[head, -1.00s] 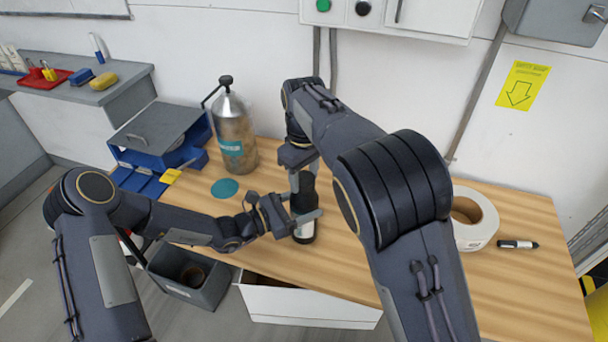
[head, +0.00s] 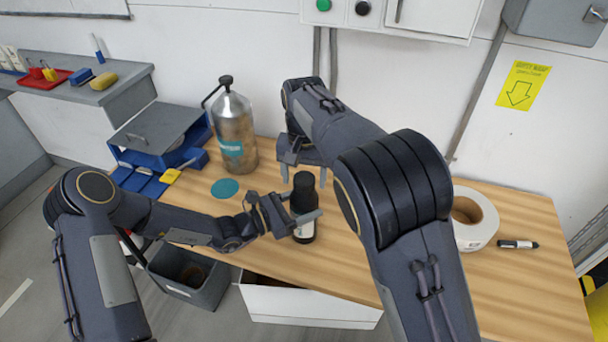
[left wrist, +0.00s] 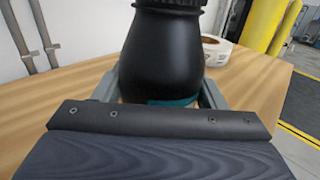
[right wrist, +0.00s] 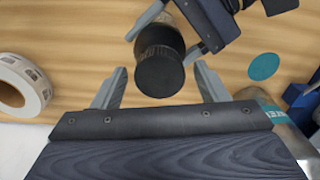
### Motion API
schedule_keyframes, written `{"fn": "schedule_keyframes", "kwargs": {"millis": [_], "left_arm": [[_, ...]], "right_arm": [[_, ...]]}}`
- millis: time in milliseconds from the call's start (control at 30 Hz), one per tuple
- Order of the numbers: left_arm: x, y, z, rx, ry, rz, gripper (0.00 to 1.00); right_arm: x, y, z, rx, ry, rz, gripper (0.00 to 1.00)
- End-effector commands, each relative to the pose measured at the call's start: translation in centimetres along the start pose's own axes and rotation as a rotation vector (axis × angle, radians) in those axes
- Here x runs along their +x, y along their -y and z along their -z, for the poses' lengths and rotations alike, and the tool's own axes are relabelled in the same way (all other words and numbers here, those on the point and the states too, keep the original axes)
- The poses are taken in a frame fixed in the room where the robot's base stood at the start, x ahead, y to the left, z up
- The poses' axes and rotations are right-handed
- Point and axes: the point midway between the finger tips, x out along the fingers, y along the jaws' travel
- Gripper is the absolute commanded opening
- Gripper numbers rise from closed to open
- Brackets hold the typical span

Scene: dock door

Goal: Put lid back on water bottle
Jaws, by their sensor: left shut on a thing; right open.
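The black water bottle (head: 303,231) stands upright near the table's front edge, a pale label on its lower side. It fills the left wrist view (left wrist: 165,50). My left gripper (head: 303,206) is shut on its body from the left. The dark ridged lid (right wrist: 160,72) sits on top of the bottle in the right wrist view; whether it is fully tight I cannot tell. My right gripper (head: 303,178) is open and empty, its fingers apart on either side of the lid's top and not touching it.
A tape roll (head: 474,220) and a marker (head: 517,244) lie on the right. A grey bin (head: 190,272) stands below the front edge. The wooden table between is clear.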

Motion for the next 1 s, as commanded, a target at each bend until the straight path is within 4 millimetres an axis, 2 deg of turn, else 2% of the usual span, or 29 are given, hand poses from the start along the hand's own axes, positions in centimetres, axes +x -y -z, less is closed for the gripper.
{"fn": "schedule_keyframes", "kwargs": {"millis": [67, 400, 700, 767, 867, 1000], "left_arm": [[0.0, 0.0, 0.0, 0.0, 0.0, 0.0, 0.01], [0.0, 0.0, 0.0, 0.0, 0.0, 0.0, 0.01], [0.0, 0.0, 0.0, 0.0, 0.001, 0.0, 0.01], [0.0, 0.0, 0.0, 0.0, 0.001, 0.0, 0.01], [0.0, 0.0, 0.0, 0.0, 0.001, 0.0, 0.01], [0.0, 0.0, 0.0, 0.0, 0.001, 0.0, 0.01]], "right_arm": [[-0.3, 0.0, 0.0, 0.0, -0.001, 0.001, 0.67], [-4.2, 0.0, 0.0, -0.001, -0.001, 0.002, 0.67], [-4.5, 0.0, 0.0, 0.0, 0.001, 0.0, 0.67], [-4.5, 0.0, 0.0, -0.005, 0.001, 0.0, 0.64], [-4.6, 0.0, 0.0, -0.066, 0.005, -0.001, 0.64], [-5.1, 0.1, -0.1, -0.318, 0.017, 0.001, 0.64]]}}
